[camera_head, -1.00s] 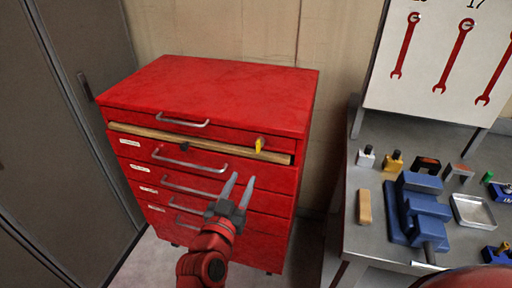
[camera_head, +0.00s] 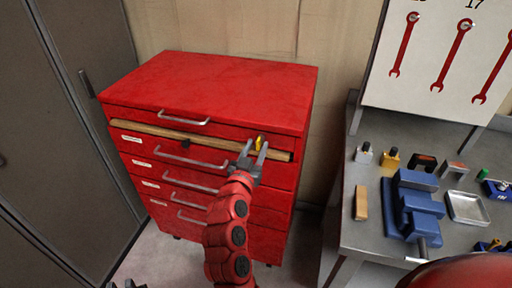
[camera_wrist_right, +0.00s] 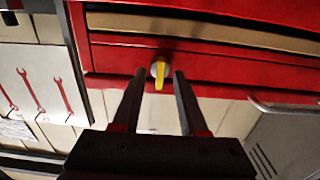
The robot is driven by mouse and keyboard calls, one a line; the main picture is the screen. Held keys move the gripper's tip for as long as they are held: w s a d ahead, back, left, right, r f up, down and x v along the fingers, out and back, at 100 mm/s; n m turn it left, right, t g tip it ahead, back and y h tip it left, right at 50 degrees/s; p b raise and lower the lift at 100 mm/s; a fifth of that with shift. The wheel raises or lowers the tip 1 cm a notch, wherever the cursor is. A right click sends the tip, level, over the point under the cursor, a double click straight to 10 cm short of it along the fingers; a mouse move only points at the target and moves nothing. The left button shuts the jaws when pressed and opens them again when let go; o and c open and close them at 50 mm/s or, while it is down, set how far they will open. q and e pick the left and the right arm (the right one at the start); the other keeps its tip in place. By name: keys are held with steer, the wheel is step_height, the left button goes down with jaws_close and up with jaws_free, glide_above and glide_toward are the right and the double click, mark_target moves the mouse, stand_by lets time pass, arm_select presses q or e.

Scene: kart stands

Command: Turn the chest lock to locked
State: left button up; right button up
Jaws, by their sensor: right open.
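The red drawer chest (camera_head: 205,90) stands against the back wall. Its yellow lock knob (camera_head: 260,143) is at the right of the chest's upper front. The knob also shows in the right wrist view (camera_wrist_right: 159,72), its grip upright along the picture. My right gripper (camera_head: 257,146) is open at the knob. In the right wrist view its two fingers (camera_wrist_right: 158,80) stand either side of the knob with gaps, not closed on it. Only the tips of my left gripper (camera_head: 125,284) show at the bottom edge of the head view.
A tan wooden strip (camera_head: 190,134) runs across the chest front below the knob. Drawer handles (camera_head: 190,160) stick out. A grey workbench (camera_head: 350,235) with a blue vise (camera_head: 415,205) stands to the right. A grey locker (camera_head: 50,150) is at the left.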

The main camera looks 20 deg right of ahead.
jaws_close()
steer(key=shift+n, duration=0.3)
steer(key=n+p, duration=0.1)
steer(key=n, duration=0.2)
steer(key=shift+a+r+n, duration=0.1)
steer(key=shift+r+n, duration=0.05)
steer(key=shift+n, duration=0.15)
steer(key=shift+w+f+n+p, duration=0.15)
steer(key=shift+n+p, duration=1.3)
steer(key=shift+n, duration=1.95)
steer(key=shift+s+f+n+p, duration=0.15)
steer(key=shift+n+p, duration=1.3)
steer(key=shift+n, duration=1.95)
steer(key=shift+w, duration=0.1)
